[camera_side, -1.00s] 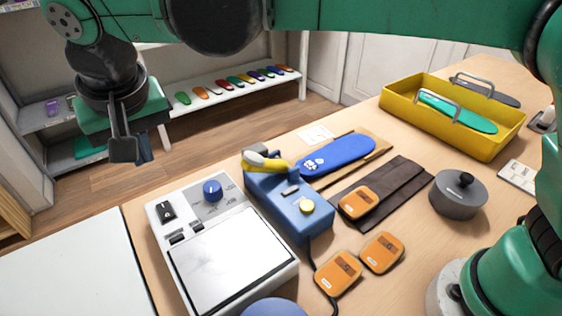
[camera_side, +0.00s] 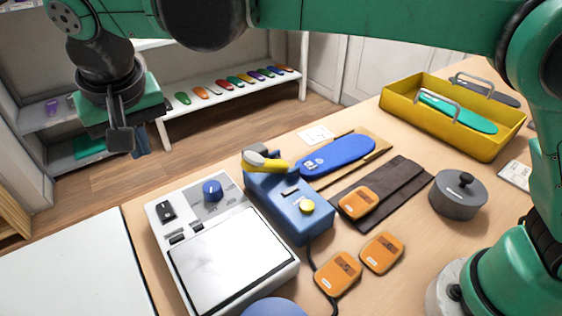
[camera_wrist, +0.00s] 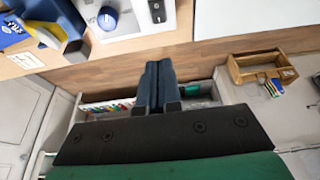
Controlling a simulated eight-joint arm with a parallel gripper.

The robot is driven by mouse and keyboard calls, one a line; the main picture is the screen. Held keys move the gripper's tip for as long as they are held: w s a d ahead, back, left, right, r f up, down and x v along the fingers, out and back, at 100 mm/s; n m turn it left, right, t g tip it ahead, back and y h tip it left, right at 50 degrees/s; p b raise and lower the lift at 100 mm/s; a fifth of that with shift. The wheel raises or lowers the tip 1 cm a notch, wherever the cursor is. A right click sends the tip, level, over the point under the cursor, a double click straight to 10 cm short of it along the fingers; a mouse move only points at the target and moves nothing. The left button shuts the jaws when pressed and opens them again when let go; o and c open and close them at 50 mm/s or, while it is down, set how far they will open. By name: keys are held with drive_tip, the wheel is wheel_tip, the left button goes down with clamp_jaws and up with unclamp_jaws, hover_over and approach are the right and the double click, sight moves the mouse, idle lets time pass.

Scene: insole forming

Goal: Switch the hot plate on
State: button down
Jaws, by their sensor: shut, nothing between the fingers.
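The hot plate (camera_side: 188,276) is a white unit with a pale square heating surface, standing at the front left of the table in the side view. A black rocker switch (camera_side: 167,211) and a blue knob (camera_side: 212,190) sit on its back panel. In the wrist view the switch (camera_wrist: 157,11) and the knob (camera_wrist: 108,19) show at the top edge. My gripper (camera_side: 138,150) is shut and empty, hanging in the air left of and above the hot plate, apart from it. Its closed fingers (camera_wrist: 158,85) show in the wrist view. The switch's position is too small to tell.
A blue device with a yellow handle (camera_side: 290,205) stands right of the hot plate. Orange meters (camera_side: 338,272), a grey lidded pot (camera_side: 459,196), a blue insole (camera_side: 340,154) and a yellow tray (camera_side: 452,137) lie further right. A white surface (camera_side: 75,262) is clear at left.

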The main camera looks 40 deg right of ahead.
sight(165, 209)
drive_tip(key=x, duration=1.3)
drive_tip(key=shift+s+f, duration=0.2)
drive_tip(key=shift+s, duration=0.1)
drive_tip(key=shift+w+f, duration=0.1)
drive_tip(key=shift+f, duration=0.15)
drive_tip(key=shift+s+r, duration=0.15)
drive_tip(key=shift+s, duration=0.7)
